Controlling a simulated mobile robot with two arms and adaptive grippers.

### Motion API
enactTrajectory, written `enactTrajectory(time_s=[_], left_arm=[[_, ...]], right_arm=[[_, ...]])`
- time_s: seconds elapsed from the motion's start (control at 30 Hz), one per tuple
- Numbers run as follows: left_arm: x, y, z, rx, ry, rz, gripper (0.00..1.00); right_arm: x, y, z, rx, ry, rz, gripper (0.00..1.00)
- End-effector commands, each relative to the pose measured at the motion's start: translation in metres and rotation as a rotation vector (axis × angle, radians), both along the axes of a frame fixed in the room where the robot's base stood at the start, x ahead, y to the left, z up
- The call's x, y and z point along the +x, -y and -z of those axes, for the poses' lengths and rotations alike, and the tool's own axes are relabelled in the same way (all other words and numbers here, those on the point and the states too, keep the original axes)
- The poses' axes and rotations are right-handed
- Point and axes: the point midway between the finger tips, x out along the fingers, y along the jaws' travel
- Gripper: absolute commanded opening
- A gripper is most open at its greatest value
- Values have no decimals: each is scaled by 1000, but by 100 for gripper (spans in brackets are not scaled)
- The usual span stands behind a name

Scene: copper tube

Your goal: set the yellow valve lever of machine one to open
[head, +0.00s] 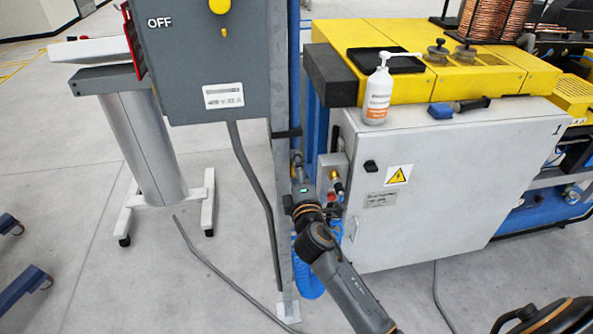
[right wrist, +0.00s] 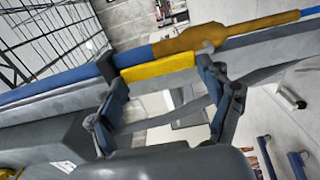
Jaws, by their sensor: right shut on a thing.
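My right gripper (head: 297,168) reaches up to the blue pipe beside the grey post, left of machine one. In the right wrist view its two blue-padded fingers (right wrist: 160,78) are shut on the yellow valve lever (right wrist: 158,70), which spans between the fingertips. The lever looks roughly in line with the blue pipe (right wrist: 135,55) behind it in that view. A brass-coloured section (right wrist: 200,42) sits on the pipe just beyond. In the head view the lever is hidden at the gripper. My left gripper is not in view.
Machine one's light grey cabinet (head: 440,185) stands close right of the gripper. A grey control box (head: 205,70) marked OFF hangs at upper left, with a cable below. A grey post (head: 280,215) stands beside the arm.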

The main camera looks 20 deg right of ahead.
Motion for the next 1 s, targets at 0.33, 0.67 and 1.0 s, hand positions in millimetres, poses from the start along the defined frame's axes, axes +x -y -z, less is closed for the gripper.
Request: enactTrajectory(time_s=[0.33,0.67,1.0], left_arm=[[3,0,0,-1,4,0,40],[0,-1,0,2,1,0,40],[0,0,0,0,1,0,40]], right_arm=[[1,1,-5,-6,8,1,100],[-18,-5,-1,-3,3,-1,100],[-86,-20,-2,-2,4,0,100]])
